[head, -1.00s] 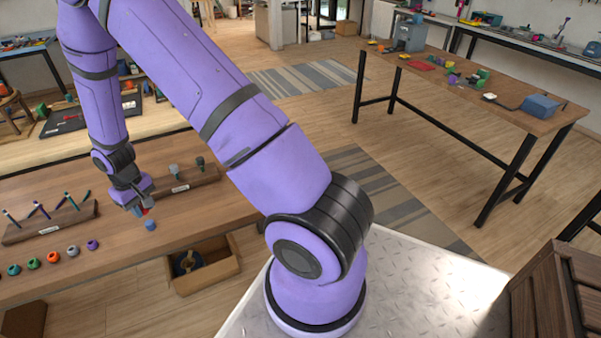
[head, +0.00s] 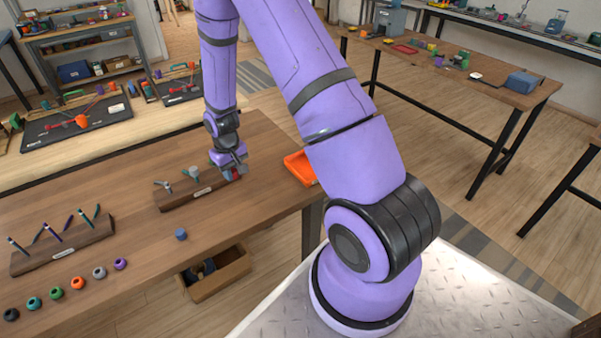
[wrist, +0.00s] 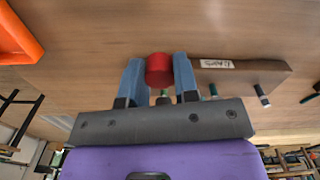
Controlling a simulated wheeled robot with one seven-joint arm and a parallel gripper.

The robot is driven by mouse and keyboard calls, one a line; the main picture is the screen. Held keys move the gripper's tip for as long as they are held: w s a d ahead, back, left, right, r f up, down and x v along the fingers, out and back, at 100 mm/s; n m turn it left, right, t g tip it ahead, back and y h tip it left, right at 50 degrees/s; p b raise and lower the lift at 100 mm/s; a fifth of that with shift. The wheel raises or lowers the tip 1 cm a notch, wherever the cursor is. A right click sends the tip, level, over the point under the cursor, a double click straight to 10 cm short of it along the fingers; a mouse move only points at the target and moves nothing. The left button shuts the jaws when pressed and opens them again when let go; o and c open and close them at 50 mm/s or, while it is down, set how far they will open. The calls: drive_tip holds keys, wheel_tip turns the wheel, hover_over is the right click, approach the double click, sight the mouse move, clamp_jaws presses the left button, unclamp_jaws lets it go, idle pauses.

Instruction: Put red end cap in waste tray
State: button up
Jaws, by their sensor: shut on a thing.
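My gripper (wrist: 159,80) is shut on the red end cap (wrist: 159,68), which sits between the two blue fingers in the wrist view. In the head view my gripper (head: 234,174) is above the table by the right end of a labelled wooden rack, and a bit of red (head: 236,176) shows at its tip. An orange tray (head: 301,167), which looks like the waste tray, lies at the table's right edge, right of my gripper. Its corner (wrist: 16,40) also shows at the upper left of the wrist view. The cap is apart from the tray.
The wooden rack (head: 176,202) holds several tools beside my gripper. A second rack (head: 62,252) with pens stands left. Several coloured beads (head: 78,283) line the front edge, and a blue piece (head: 181,234) lies alone. The tabletop between gripper and tray looks clear.

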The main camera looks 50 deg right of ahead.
drive_tip(key=shift+m, duration=0.5)
drive_tip(key=s+d, duration=0.3)
drive_tip(key=s+d+f, duration=0.1)
drive_tip(key=s+d, duration=0.5)
drive_tip(key=shift+s+d+f, duration=0.2)
drive_tip(key=shift+s+f, duration=0.1)
drive_tip(key=shift+s, duration=0.1)
drive_tip(key=s+d+m, duration=0.1)
drive_tip(key=s+d, duration=0.4)
drive_tip(key=s, duration=0.7)
hover_over(306, 170)
wheel_tip(306, 170, down, 2)
drive_tip(key=shift+d+f, duration=0.1)
drive_tip(key=shift+f, duration=1.65)
drive_tip(key=shift+f, duration=0.1)
drive_tip(key=o, duration=0.9)
